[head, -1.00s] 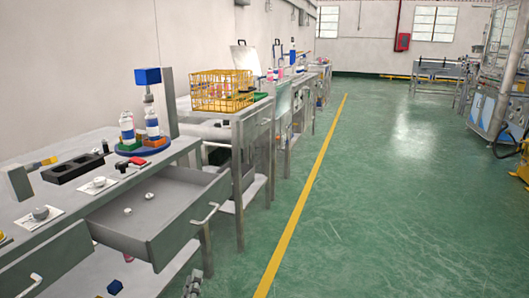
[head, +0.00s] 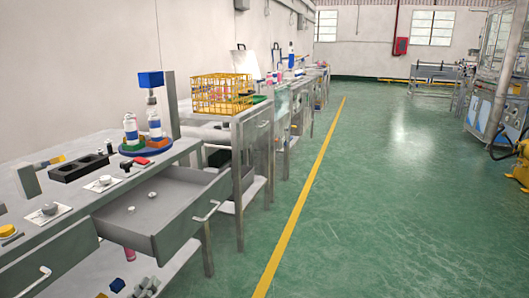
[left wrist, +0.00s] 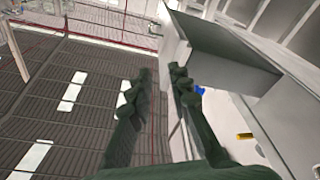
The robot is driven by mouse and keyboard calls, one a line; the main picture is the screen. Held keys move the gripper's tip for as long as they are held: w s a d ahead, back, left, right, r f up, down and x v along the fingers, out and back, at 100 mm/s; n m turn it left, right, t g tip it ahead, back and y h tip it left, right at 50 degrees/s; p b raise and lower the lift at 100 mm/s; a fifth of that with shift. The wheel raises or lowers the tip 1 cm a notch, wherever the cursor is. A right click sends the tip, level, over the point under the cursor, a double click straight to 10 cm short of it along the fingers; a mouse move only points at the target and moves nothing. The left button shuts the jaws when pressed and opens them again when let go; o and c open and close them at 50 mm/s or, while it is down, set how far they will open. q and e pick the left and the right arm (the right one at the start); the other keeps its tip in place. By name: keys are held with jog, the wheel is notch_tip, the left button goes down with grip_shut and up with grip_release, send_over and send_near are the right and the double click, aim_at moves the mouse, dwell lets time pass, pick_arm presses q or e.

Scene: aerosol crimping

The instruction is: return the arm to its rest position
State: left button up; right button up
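My left gripper (head: 147,287) shows at the bottom edge of the head view, low beside the bench and below the open drawer (head: 165,216). Only its grey finger end is visible there; the arm is out of frame. In the left wrist view its two dark fingers (left wrist: 162,72) stand apart with a gap between the tips and nothing held. The grey drawer (left wrist: 222,52) is right of the fingers in that view. My right gripper is in neither view.
The bench carries white bottles (head: 154,126) on a blue round base, a black block with holes (head: 80,167) and a blue-topped press (head: 150,79). A yellow basket (head: 222,94) stands on the bench behind. The green floor (head: 380,200) to the right is clear.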

pick_arm(q)
jog(key=s+a+f+m+g+y, duration=0.2)
jog(key=s+a+f+g, duration=0.15)
jog(key=f, duration=0.45)
jog(key=s+a+f+m+g+y, duration=0.2)
jog(key=f+m+g, duration=0.15)
jog(key=f, duration=0.45)
jog(key=s+a+f+m+g+y, duration=0.1)
jog(key=s+a+f+g+y, duration=0.25)
jog(key=s+a, duration=0.3)
jog(key=s+a+f+m+g+y, duration=0.1)
jog(key=s+a+f+g+y, duration=0.15)
jog(key=s+a+g, duration=0.45)
jog(key=s+d+f+n+h, duration=0.1)
jog(key=s+d+f+h, duration=0.1)
jog(key=d, duration=0.7)
jog(key=s+d+f+n+t+h, duration=0.1)
jog(key=d+f, duration=0.3)
jog(key=d, duration=0.5)
jog(key=shift+s+d+n+h, duration=0.2)
jog(key=shift+s+n+h, duration=0.25)
jog(key=shift+n, duration=0.2)
jog(key=shift+t, duration=0.25)
